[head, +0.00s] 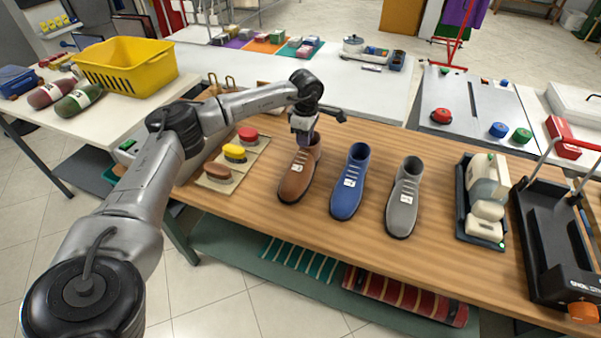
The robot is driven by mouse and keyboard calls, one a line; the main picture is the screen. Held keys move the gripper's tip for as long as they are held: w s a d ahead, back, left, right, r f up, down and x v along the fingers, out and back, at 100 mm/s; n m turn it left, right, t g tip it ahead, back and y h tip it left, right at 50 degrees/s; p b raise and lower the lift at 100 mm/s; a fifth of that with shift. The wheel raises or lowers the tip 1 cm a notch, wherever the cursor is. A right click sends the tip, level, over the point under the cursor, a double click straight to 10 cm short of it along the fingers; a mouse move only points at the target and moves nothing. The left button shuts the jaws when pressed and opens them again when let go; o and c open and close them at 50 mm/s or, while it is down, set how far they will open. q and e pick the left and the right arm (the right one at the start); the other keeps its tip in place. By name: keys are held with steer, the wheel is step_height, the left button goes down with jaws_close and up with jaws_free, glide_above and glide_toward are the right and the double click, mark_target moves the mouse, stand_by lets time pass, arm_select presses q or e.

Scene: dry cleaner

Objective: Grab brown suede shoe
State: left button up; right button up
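The brown suede shoe (295,184) stands upright on the wooden table (270,226), toe toward me, with a white tag on it. My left gripper (306,138) is at the shoe's ankle opening, pointing down. Its fingers are small and partly hidden by the gripper body and the shoe, so I cannot tell whether they are closed on the shoe. A blue shoe (347,190) and a grey shoe (402,205) stand in a row to the right of the brown one. My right gripper is not in view.
Red, yellow and brown brushes (234,153) lie on a board left of the brown shoe. Bare table lies in front of the shoes.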

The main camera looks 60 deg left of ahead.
mark_target(306, 150)
arm_select(q)
steer(key=shift+w+d+f+b, duration=0.1)
steer(key=shift+f+b, duration=0.95)
steer(key=shift+f, duration=1.7)
steer(key=shift+r, duration=0.1)
jaws_close()
